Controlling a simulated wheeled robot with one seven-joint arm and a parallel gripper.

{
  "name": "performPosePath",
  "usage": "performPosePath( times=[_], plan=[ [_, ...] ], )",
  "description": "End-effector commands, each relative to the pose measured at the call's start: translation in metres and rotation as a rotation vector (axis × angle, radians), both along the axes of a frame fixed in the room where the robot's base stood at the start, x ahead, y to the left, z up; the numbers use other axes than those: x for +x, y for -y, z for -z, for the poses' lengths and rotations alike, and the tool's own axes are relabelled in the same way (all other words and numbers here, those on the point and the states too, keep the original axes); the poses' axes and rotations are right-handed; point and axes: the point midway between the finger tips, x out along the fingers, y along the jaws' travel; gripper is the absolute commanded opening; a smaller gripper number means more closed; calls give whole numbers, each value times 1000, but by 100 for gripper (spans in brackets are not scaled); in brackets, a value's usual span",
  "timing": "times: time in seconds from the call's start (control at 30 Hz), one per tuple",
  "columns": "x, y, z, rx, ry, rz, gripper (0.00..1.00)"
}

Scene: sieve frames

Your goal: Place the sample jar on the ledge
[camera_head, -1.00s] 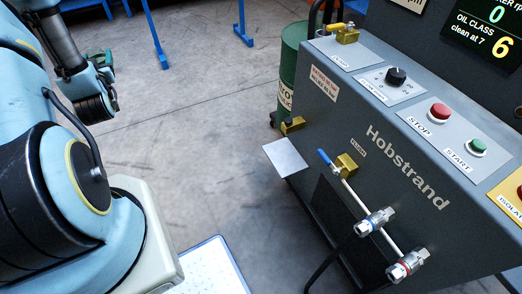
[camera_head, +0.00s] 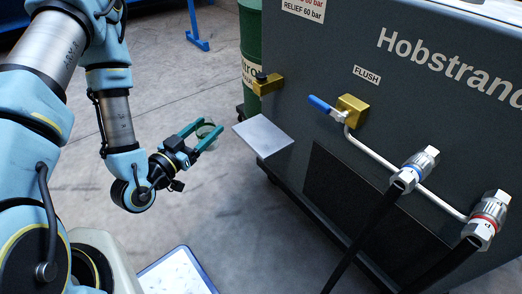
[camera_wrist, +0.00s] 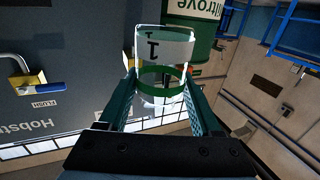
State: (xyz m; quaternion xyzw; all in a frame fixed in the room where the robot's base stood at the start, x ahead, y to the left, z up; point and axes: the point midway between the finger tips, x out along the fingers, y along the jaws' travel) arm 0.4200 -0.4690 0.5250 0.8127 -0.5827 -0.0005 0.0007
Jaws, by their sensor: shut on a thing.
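The sample jar (camera_head: 206,130) is a small clear jar between the teal fingers of my gripper (camera_head: 209,132). In the wrist view the jar (camera_wrist: 163,45) shows a white label with a dark mark and a green band. My gripper (camera_wrist: 160,74) is shut on it, a finger on each side. The ledge (camera_head: 263,136) is a bare, flat grey metal plate sticking out from the machine's left side, below a brass fitting. The jar is held in the air to the left of the ledge, apart from it. The ledge cannot be made out in the wrist view.
The dark grey Hobstrand machine (camera_head: 345,75) fills the right. Its brass flush valve (camera_head: 350,110) with blue lever, pipe and black hoses (camera_head: 362,238) are right of the ledge. A green drum (camera_head: 250,45) stands behind. A white blue-rimmed surface (camera_head: 178,275) is at the bottom.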

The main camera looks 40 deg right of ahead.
Motion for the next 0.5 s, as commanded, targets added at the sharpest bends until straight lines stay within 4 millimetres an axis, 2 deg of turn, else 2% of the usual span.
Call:
performPosePath(
  times=[0.03,0.2,0.37,0.47,0.5],
  plan=[
    [-13,4,17,1,-1,33,10],
    [-36,10,28,-1,0,94,10],
    [-38,22,31,-4,7,108,10],
    [-35,38,32,-5,7,109,10],
    [-32,48,27,-6,8,109,10]
  ],
)
